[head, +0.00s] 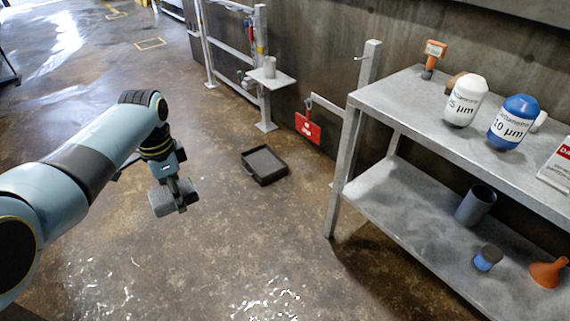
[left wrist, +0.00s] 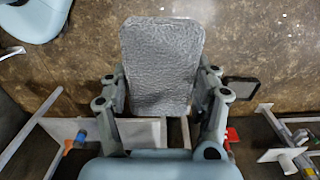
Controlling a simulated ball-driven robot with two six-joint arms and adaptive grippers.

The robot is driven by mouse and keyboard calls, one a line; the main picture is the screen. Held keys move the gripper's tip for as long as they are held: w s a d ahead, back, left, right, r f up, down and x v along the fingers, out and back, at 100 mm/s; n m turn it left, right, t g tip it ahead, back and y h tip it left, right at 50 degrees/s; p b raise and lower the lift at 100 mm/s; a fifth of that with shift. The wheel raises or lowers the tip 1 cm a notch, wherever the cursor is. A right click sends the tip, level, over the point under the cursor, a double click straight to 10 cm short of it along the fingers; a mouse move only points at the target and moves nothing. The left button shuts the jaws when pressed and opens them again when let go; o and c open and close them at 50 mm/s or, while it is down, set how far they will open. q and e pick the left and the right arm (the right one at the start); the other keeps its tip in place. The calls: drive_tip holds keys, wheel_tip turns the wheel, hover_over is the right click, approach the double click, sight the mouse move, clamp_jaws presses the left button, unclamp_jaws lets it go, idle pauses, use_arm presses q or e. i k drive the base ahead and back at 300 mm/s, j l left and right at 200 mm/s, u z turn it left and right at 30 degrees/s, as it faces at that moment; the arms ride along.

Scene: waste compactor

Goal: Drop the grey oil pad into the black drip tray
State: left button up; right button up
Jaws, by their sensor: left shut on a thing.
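My left gripper (head: 172,183) is shut on the grey oil pad (head: 162,202) and holds it in the air above the floor. In the left wrist view the pad (left wrist: 161,60) is a flat, textured grey rectangle between the two fingers of the left gripper (left wrist: 162,100). The black drip tray (head: 264,165) lies on the floor to the right of the pad in the head view, apart from it, and looks empty. It also shows at the right in the left wrist view (left wrist: 241,90). My right gripper is not in view.
A grey two-level shelf (head: 365,190) stands at the right with a white bottle (head: 465,101), a blue bottle (head: 512,122) and an orange funnel (head: 548,272). A red sign (head: 307,127) hangs behind the tray. The floor between pad and tray is clear, with wet patches.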

sight(261, 164)
drive_tip(key=i+j+z, duration=0.8)
drive_tip(key=i+j, duration=0.15)
drive_tip(key=j, duration=0.05)
